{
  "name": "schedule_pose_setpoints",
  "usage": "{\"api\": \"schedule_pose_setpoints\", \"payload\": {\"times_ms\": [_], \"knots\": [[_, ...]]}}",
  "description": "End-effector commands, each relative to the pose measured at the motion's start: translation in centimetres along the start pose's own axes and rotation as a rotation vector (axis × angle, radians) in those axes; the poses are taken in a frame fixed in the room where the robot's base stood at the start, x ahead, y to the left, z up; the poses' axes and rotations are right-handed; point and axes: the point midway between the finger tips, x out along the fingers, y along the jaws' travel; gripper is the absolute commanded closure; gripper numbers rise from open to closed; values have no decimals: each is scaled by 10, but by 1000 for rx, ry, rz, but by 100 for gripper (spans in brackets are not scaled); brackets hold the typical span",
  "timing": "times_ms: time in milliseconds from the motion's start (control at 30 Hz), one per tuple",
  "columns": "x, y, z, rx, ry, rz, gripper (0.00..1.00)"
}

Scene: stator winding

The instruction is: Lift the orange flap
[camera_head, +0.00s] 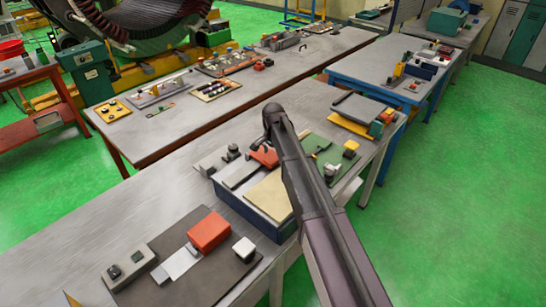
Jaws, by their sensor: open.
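Two orange pieces show in the head view. A small orange piece (262,154) is on the blue-sided fixture, beside the far end of my arm and partly covered by it. A larger orange block (209,231) lies on a dark plate nearer the camera, with a pale sheet (178,264) beside it. I cannot tell which is the flap. My gripper (268,146) is the small dark end hanging at the arm's tip, close to the small orange piece. It is open; I see nothing held. Contact cannot be told.
The blue-sided fixture (240,208) stands on the grey near bench (70,240). My arm covers part of it and a green board (322,149). The bench's left part is clear.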

Motion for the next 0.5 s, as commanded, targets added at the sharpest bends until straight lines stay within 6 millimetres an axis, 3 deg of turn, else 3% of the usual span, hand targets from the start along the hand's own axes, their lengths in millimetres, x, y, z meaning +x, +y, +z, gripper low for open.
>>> {"api": "schedule_pose_setpoints", "payload": {"times_ms": [167,400,500], "knots": [[0,0,1,-1,0,0,3],[0,0,1,-1,0,0,74],[0,0,1,-1,0,0,99]]}}
